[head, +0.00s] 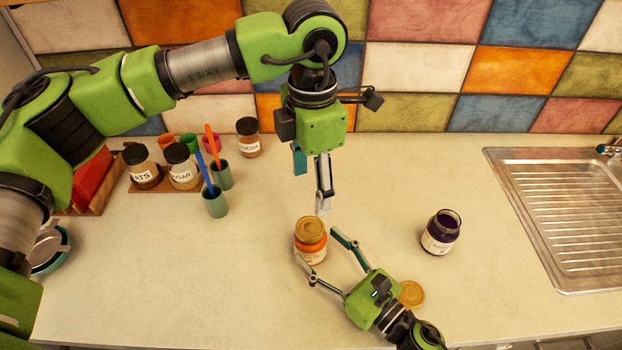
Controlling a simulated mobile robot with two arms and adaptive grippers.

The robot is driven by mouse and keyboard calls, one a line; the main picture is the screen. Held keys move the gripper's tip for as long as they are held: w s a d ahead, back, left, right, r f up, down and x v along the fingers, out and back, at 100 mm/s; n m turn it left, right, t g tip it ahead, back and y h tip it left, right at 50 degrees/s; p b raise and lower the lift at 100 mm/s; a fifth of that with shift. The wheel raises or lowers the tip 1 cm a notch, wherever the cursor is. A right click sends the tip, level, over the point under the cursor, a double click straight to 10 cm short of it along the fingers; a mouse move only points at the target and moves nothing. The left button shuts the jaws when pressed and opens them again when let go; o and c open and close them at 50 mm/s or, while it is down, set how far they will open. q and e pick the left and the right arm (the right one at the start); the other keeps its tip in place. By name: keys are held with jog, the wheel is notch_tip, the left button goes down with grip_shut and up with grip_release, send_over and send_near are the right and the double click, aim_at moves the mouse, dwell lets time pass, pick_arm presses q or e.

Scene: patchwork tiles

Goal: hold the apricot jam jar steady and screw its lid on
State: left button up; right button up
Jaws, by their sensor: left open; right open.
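The apricot jam jar (311,254) stands upright on the counter, orange with a pale label. A gold lid (310,228) rests on its top; I cannot tell whether it is threaded. My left gripper (311,184) is open and empty, pointing down just above and behind the jar. My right gripper (317,246) is open at the jar's front right. Its fingers reach towards the jar, one tip on each side, and I cannot tell whether they touch it. A second gold lid (411,294) lies on the counter beside the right gripper.
An open dark purple jam jar (440,236) stands to the right. A metal sink drainer (560,220) is at far right. At left are a tray with labelled jars (181,170), a cocoa jar (248,140) and green cups (215,204) with utensils. The counter is clear at front left.

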jog(key=shift+v, duration=1.4)
